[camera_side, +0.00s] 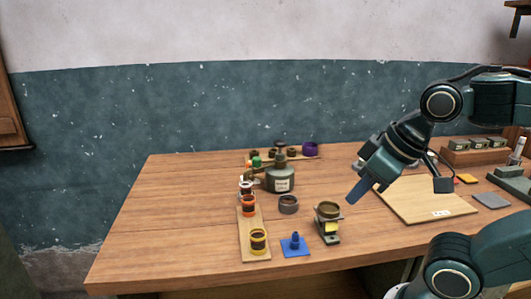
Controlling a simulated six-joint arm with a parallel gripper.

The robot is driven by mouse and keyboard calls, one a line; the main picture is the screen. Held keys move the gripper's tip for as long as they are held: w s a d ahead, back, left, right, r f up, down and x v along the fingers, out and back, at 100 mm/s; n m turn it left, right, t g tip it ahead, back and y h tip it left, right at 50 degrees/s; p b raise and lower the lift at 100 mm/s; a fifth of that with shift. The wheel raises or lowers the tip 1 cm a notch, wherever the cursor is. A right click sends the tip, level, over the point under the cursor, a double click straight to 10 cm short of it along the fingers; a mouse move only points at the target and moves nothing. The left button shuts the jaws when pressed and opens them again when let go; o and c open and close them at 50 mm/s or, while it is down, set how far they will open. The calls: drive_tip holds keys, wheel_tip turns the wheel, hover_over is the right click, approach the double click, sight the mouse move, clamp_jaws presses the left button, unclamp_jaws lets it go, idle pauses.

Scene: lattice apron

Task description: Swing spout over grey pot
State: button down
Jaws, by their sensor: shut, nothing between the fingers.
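The dispenser with the spout (281,177) is a grey-green rounded body with a pale label, standing on the table left of centre. Its spout (252,178) seems to point left, near a white-rimmed pot (246,187) at the far end of a wooden strip. The grey pot (288,204) stands on the table just in front of the dispenser, apart from the spout. My gripper (357,192) is shut and empty, above the table to the right of the grey pot, touching nothing visible.
An orange pot (248,205) and a yellow pot (258,241) stand on the wooden strip (251,222). A blue piece (295,244) and a small stand with an olive cup (328,212) are at the front. A board (425,203) lies right; a purple pot (310,149) stands behind.

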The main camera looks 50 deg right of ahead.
idle(0.3)
drive_tip(key=c, duration=1.5)
unclamp_jaws()
drive_tip(key=shift+w+r, duration=0.1)
drive_tip(key=o, duration=0.4)
drive_tip(key=shift+w+d+r, duration=0.15)
drive_tip(key=shift+w+r, duration=0.05)
drive_tip(key=shift+w, duration=0.05)
drive_tip(key=w+d+r+m+g+h, duration=0.1)
drive_tip(key=w+d+r+m+h, duration=0.2)
drive_tip(key=w, duration=0.6)
drive_tip(key=w+d+r+m+g, duration=0.1)
drive_tip(key=w+d+r+m, duration=0.35)
drive_tip(key=w, duration=0.45)
drive_tip(key=w+d+f+m, duration=0.1)
drive_tip(key=w+f+m, duration=0.1)
drive_tip(key=w, duration=0.3)
drive_tip(key=w+d+f+m+g, duration=0.1)
drive_tip(key=w+d+m, duration=0.1)
drive_tip(key=w, duration=0.3)
drive_tip(key=w+d+f+m+g+h, duration=0.1)
drive_tip(key=w+f+m, duration=0.1)
drive_tip(key=w, duration=0.4)
drive_tip(key=shift+d+f, duration=0.3)
drive_tip(key=shift+d, duration=0.1)
